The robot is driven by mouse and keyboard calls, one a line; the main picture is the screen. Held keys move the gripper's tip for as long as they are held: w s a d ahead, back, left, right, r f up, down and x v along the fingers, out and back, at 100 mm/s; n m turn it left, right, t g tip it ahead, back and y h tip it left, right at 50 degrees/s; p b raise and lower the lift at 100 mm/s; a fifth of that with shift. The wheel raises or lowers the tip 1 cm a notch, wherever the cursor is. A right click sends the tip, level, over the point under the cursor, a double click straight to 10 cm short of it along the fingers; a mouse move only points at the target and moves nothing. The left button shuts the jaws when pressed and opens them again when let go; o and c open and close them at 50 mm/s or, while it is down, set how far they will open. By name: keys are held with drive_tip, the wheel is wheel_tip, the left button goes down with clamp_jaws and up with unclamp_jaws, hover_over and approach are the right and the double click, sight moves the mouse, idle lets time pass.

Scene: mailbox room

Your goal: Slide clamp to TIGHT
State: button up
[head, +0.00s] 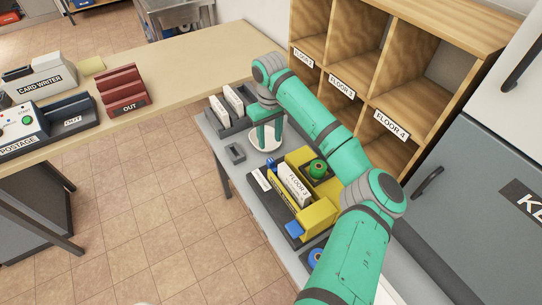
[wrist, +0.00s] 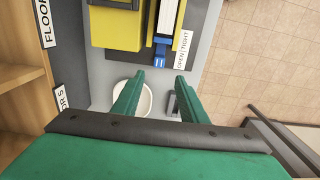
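The clamp slider is a blue piece (wrist: 160,52) in a dark slot in the wrist view, between a yellow block (wrist: 117,27) and a white OPEN | TIGHT label (wrist: 183,50). Its blue end lies beside the lower, OPEN half of the label. My gripper (head: 268,139) points down over the round white dish, beyond the fixture. In the wrist view my gripper (wrist: 155,82) has its fingers apart with nothing held, below the slider in the picture.
A white dish (wrist: 146,99) lies under my fingers. The fixture holds a white FLOOR 3 item (head: 293,183), a green knob (head: 318,168) and yellow blocks (head: 318,215). A dark tray with white cards (head: 234,105) stands beyond. Wooden pigeonholes (head: 383,75) rise to the right.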

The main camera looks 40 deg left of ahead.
sight(270, 160)
wheel_tip(270, 160, down, 11)
drive_tip(key=shift+w+d+r, duration=0.1)
drive_tip(key=shift+d+r, duration=0.05)
idle(0.4)
clamp_jaws()
